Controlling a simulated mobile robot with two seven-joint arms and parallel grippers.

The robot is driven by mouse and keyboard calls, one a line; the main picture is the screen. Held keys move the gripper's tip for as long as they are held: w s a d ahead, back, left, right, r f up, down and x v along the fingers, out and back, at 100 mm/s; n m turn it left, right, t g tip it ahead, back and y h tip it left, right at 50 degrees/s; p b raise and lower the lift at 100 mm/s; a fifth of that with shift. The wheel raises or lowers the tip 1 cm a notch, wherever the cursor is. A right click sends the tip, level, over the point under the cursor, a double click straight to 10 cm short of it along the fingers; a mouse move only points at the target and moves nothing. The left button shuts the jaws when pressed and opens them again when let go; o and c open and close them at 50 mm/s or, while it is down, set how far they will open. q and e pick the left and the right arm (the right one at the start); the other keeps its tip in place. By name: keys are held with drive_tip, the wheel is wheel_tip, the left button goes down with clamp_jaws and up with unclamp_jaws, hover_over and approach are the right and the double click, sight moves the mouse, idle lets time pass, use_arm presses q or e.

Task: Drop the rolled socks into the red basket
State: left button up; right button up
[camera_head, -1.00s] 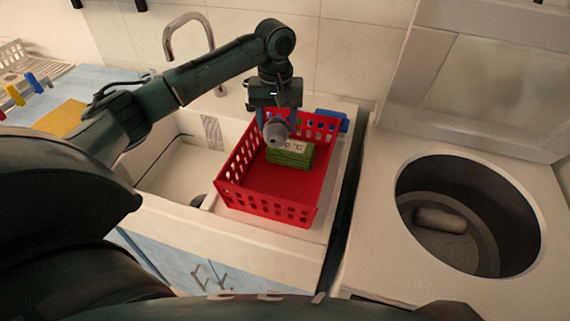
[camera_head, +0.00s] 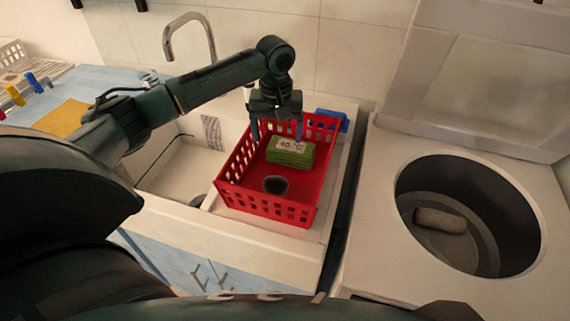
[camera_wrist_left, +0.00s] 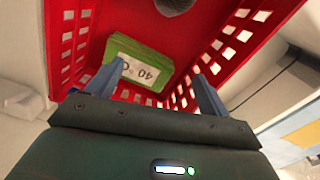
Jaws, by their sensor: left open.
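The red basket (camera_head: 262,207) stands on the counter beside the sink. The rolled socks (camera_head: 276,185), a small dark grey roll, lie on the basket floor near its front side. They show in part at the top edge of the left wrist view (camera_wrist_left: 175,5). A green block with a "40 °C" label (camera_head: 290,155) sits in the back part of the basket, and it also shows in the left wrist view (camera_wrist_left: 137,68). My left gripper (camera_head: 277,134) is open and empty over the back of the basket, its fingers spread apart. My right gripper is not in view.
The sink basin (camera_head: 178,170) and tap (camera_head: 188,38) are left of the basket. A blue object (camera_head: 332,120) lies behind it. An open top-loading washer drum (camera_head: 468,215) at the right holds a pale roll (camera_head: 440,220).

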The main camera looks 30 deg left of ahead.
use_arm(q)
wheel_tip(320, 180, up, 13)
idle(0.6)
idle(0.4)
